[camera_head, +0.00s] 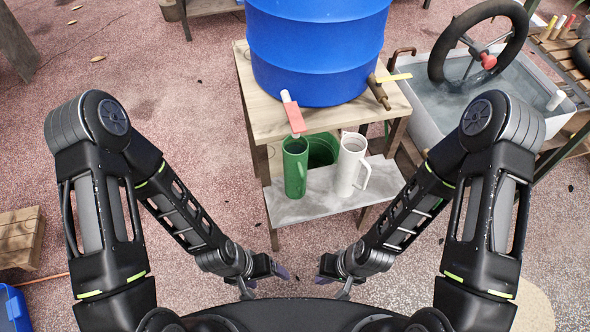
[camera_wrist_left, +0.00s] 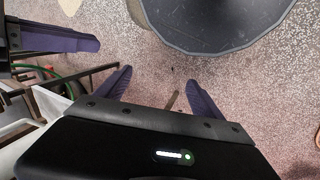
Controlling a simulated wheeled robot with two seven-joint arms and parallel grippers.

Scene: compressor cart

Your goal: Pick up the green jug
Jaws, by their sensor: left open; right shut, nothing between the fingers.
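The green jug (camera_head: 295,168) stands upright on the grey shelf (camera_head: 306,208), below a tap with a pinkish-red handle. A white jug (camera_head: 349,166) stands to its right, with its handle facing right. My left gripper (camera_head: 266,281) is in front of and below the shelf, apart from the green jug. Its purple fingers are open and empty in the left wrist view (camera_wrist_left: 160,92). My right gripper (camera_head: 333,281) is to its right, also in front of the shelf, shut and empty. The green jug cannot be made out in the left wrist view.
A blue barrel (camera_head: 318,50) stands on a wooden stand (camera_head: 255,119) above the shelf. A green container (camera_head: 323,148) sits behind the jugs. A water-filled tub (camera_head: 430,118) with a steering wheel (camera_head: 478,45) is at the right.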

